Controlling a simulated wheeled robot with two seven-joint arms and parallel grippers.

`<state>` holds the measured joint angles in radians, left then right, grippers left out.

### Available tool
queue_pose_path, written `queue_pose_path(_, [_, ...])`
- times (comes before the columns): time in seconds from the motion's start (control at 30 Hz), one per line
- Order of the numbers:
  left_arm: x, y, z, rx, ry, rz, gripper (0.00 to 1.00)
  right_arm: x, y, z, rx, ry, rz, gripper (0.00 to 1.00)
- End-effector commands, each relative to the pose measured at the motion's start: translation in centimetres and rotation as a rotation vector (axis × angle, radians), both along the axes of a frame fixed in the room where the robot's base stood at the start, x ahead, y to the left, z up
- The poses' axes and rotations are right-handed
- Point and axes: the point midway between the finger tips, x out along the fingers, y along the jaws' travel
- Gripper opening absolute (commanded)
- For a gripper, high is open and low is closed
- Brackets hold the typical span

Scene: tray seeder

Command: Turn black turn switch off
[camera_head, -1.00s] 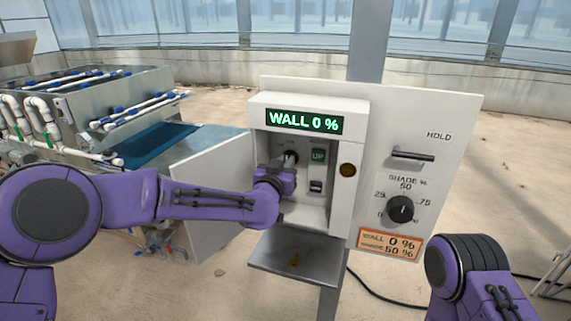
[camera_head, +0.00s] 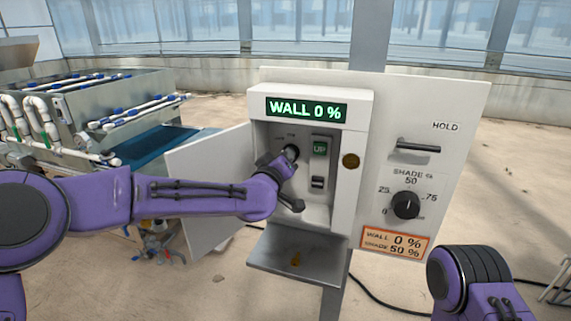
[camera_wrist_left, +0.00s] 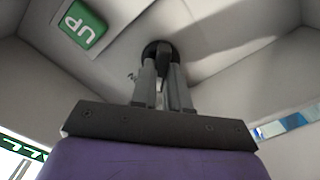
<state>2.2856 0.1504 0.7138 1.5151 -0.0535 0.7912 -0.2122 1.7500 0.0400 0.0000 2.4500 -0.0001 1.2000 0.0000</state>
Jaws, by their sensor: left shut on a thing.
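The black turn switch (camera_head: 292,151) sits high on the back wall inside the open white box (camera_head: 352,190), left of the green UP label. In the left wrist view the switch (camera_wrist_left: 158,50) is a dark round knob, with a partly hidden letter marking beside it. My left gripper (camera_head: 286,158) reaches into the box from the left. Its fingers (camera_wrist_left: 161,80) are shut on the switch handle, and the gripper is tilted. The fingers and wrist partly cover the switch in the head view. My right arm is at the lower right, its gripper out of view.
Below the UP label (camera_head: 320,149) is a small rocker switch (camera_head: 317,182). The box door (camera_head: 205,185) stands open at left, and a metal shelf (camera_head: 296,258) juts out below. A shade dial (camera_head: 405,205) and a HOLD lever (camera_head: 418,147) are on the right panel. The display (camera_head: 306,110) reads WALL 0 %.

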Motion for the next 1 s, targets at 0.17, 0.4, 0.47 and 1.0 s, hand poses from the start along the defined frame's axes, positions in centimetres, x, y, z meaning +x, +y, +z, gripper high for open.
queue_pose_path(0.17, [0.0, 0.1, -0.3, -0.129, 0.043, 0.001, 0.0, 0.0, 0.0, -1.2, 0.0, 0.0, 0.0, 0.43])
queue_pose_path(0.4, [0.0, 0.1, -0.3, -0.254, 0.083, 0.001, 0.0, 0.0, 0.0, -1.9, 0.0, 0.0, 0.0, 0.43])
queue_pose_path(0.47, [0.0, 0.1, -0.3, -0.274, 0.09, 0.001, 0.0, 0.0, 0.0, -2.1, 0.0, 0.0, 0.0, 0.43])
queue_pose_path(1.0, [0.0, 0.1, -0.2, -0.327, 0.108, 0.0, 0.0, 0.0, 0.0, -2.3, 0.0, 0.0, 0.0, 0.43])
